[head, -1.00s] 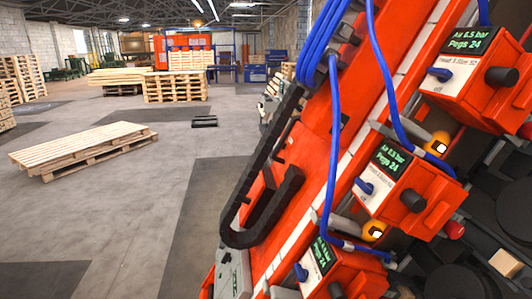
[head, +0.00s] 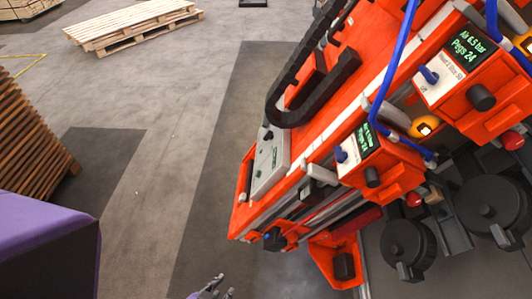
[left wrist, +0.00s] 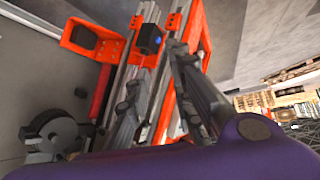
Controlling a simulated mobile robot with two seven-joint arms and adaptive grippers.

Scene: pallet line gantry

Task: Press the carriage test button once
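An orange gantry machine (head: 315,172) runs diagonally through the head view. A grey panel (head: 271,162) with small dark controls sits on its near end. Below it, a small black box (head: 273,239) with a blue spot is on the end of the rail; a similar black box with a blue spot (left wrist: 150,39) shows in the left wrist view. I cannot tell which control is the carriage test button. My left gripper (head: 215,287) is at the bottom edge of the head view, apart from the machine. In the left wrist view its two dark fingers (left wrist: 155,72) are spread and empty. My right gripper is not seen.
Orange control boxes with displays (head: 375,155) and blue hoses line the machine's right side, beside round black parts (head: 408,243). An orange bracket (head: 340,262) juts out at the bottom. Wooden pallets (head: 132,25) lie at the back left.

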